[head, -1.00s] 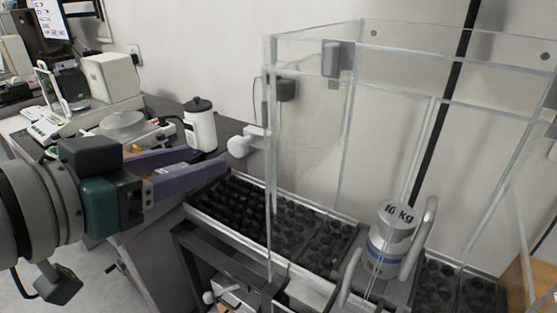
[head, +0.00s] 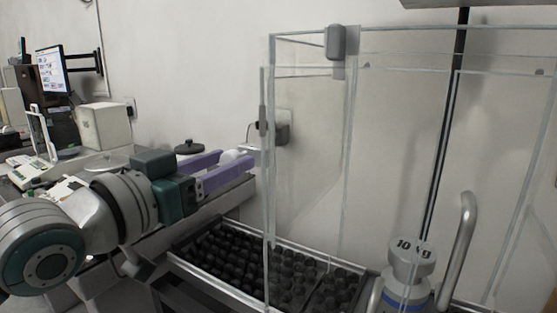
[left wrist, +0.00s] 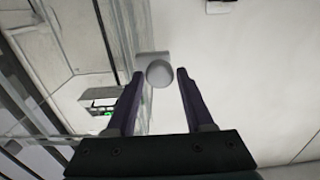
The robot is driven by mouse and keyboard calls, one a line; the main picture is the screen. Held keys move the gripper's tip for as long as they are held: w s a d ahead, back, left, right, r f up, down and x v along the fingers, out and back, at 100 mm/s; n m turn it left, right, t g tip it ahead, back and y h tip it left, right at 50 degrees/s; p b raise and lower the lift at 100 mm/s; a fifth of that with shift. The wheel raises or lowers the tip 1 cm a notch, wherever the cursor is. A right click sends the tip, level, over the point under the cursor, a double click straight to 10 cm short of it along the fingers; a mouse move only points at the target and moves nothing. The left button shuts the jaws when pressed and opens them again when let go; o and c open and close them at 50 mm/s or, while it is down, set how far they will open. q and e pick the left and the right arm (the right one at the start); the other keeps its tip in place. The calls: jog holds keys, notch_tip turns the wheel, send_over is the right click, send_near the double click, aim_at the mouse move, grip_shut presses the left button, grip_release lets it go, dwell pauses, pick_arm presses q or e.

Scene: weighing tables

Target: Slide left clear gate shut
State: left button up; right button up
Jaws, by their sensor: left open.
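The left clear gate (head: 305,165) is a transparent panel on the left side of the tall clear enclosure. A pale round knob (head: 232,157) sticks out to the left from it. My left gripper (head: 236,160), with purple fingers, is open with its fingertips around the knob. In the left wrist view the knob (left wrist: 159,73) sits between the open fingertips (left wrist: 160,75), with a visible gap on each side. How far the gate stands open is hard to tell through the clear panels. My right gripper is not in view.
A metal weight (head: 405,262) stands inside the enclosure beside a curved metal handle (head: 460,250). A tray of dark round cells (head: 215,248) lies low beneath the enclosure. A side bench with a balance and a dark-lidded container (head: 190,147) is behind my left arm.

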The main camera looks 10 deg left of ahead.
pick_arm(q)
jog(key=shift+x, duration=0.95)
jog(key=shift+c, duration=0.2)
grip_shut()
dwell(0.6)
